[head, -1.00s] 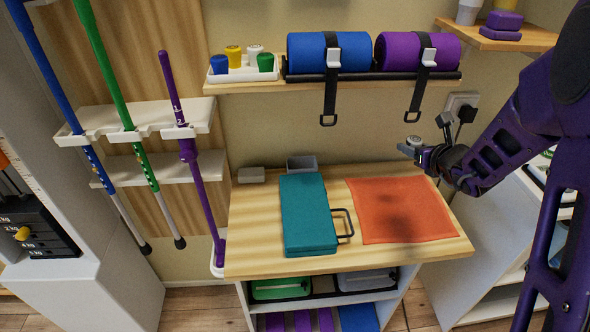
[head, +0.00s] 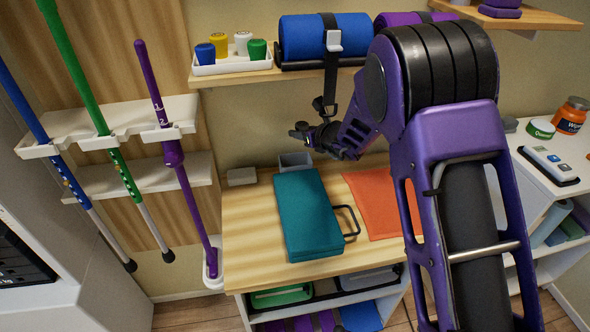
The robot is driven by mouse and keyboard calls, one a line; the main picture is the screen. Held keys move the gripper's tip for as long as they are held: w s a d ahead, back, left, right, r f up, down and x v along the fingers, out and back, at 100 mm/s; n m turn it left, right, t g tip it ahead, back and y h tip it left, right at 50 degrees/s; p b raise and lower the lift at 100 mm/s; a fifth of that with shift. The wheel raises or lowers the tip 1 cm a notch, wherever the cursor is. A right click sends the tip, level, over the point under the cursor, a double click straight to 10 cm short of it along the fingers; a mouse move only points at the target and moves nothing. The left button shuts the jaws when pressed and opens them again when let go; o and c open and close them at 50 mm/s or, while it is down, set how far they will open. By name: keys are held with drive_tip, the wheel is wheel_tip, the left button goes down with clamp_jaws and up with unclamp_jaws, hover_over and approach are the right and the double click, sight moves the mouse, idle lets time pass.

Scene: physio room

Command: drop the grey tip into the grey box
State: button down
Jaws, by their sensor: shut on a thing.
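The grey box (head: 291,165) is a small open container at the back of the wooden table, behind the teal case. My gripper (head: 300,133) is above the box in the picture, close to the wall, with its fingers pointing left. It is shut on the grey tip (head: 301,126), which shows only as a small dark shape at the fingers. The tip is apart from the box. The inside of the box is mostly hidden by its front wall and the teal case.
A teal case (head: 308,215) with a black handle lies in front of the box. A small grey block (head: 241,177) is left of it, and an orange cloth (head: 378,200) right. A shelf (head: 235,77) with a white tray and rolled mats hangs above. Poles stand in a rack at left.

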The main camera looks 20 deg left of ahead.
drive_tip(key=shift+f+b, duration=0.8)
drive_tip(key=shift+f, duration=1.4)
drive_tip(key=shift+c, duration=1.7)
unclamp_jaws()
drive_tip(key=v, duration=0.5)
drive_tip(key=shift+r, duration=0.1)
drive_tip(key=s+d, duration=0.8)
drive_tip(key=d, duration=0.1)
drive_tip(key=shift+b, duration=0.3)
